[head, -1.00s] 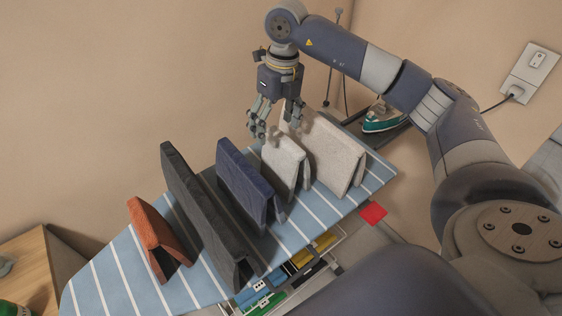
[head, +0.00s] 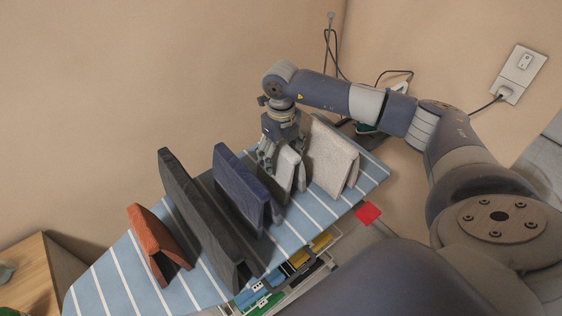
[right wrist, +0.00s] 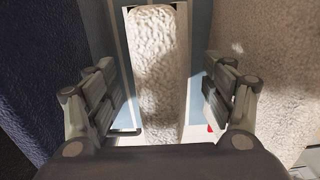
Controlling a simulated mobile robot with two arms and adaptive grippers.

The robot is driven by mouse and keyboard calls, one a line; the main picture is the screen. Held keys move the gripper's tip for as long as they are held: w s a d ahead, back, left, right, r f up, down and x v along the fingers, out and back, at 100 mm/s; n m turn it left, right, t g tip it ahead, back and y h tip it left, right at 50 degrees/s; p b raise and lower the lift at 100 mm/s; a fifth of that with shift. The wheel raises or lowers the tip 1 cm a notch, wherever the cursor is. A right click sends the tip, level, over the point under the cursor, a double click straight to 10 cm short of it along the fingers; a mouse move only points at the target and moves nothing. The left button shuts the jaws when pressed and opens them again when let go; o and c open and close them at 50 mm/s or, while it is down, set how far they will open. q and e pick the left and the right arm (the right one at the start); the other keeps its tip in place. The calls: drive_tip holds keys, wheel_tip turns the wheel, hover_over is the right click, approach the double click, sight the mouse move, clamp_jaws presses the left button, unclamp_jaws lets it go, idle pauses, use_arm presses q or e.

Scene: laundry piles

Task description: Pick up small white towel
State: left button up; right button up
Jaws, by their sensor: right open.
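The small white towel (head: 288,172) stands folded like a tent on the striped ironing board, between a blue towel and a larger white towel. My right gripper (head: 282,158) is right above it, reaching down around its top and hiding part of it in the head view. In the right wrist view the towel's top ridge (right wrist: 158,65) runs between the two fingers of my right gripper (right wrist: 168,100). The fingers are open, with a gap on each side of the towel. My left gripper is not in view.
The blue towel (head: 240,183) and the larger white towel (head: 332,158) stand close on either side. A charcoal towel (head: 200,215) and an orange towel (head: 155,245) stand further left on the ironing board (head: 95,290). An iron (head: 366,128) is partly hidden behind my right arm.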

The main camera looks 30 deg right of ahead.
drive_tip(key=shift+f, duration=0.3)
drive_tip(key=c, duration=1.3)
drive_tip(key=shift+o, duration=0.2)
